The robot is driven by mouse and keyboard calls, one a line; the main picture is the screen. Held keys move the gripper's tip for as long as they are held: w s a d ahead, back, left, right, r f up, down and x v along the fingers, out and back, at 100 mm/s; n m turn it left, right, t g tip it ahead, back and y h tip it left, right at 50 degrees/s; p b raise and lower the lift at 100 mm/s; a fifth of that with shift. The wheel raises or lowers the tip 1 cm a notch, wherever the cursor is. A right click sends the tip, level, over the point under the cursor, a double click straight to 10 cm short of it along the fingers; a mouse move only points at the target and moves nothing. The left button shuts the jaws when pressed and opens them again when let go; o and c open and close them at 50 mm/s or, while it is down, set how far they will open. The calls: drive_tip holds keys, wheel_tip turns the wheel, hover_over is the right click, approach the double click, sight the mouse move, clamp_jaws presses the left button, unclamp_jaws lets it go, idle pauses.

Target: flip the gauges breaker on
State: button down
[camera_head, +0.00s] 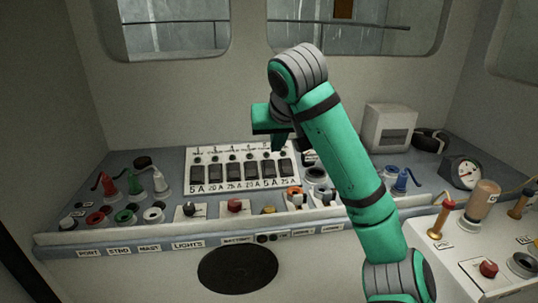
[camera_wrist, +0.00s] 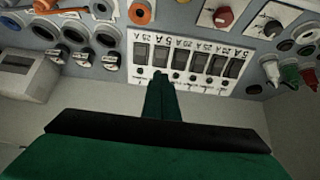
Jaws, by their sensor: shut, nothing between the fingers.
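The white breaker panel (camera_head: 243,184) stands on the console with a row of several dark rocker switches, amp ratings below and small lamps above. The name labels are too small to read, so I cannot tell which is the gauges breaker. In the wrist view the panel (camera_wrist: 200,84) appears upside down. My gripper (camera_head: 279,143) is shut and empty, over the panel's right part in the head view. In the wrist view my gripper (camera_wrist: 161,76) points at the panel's lamp edge, near the second rocker from the left (camera_wrist: 161,55). I cannot tell whether it touches the panel.
Red, green and white plugs (camera_head: 133,184) stand left of the panel. Knobs and sockets line the console front (camera_head: 205,222). A grey-white box (camera_head: 390,128) and a round gauge (camera_head: 464,172) are at the right. A second console with levers (camera_head: 478,201) stands at the lower right.

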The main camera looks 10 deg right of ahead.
drive_tip(key=shift+w+a, duration=0.1)
drive_tip(key=shift+a, duration=0.1)
approach(269, 164)
drive_tip(key=x, duration=0.4)
drive_tip(key=shift+f, duration=0.3)
drive_tip(key=shift+w+f, duration=0.45)
drive_tip(key=shift+w, duration=0.2)
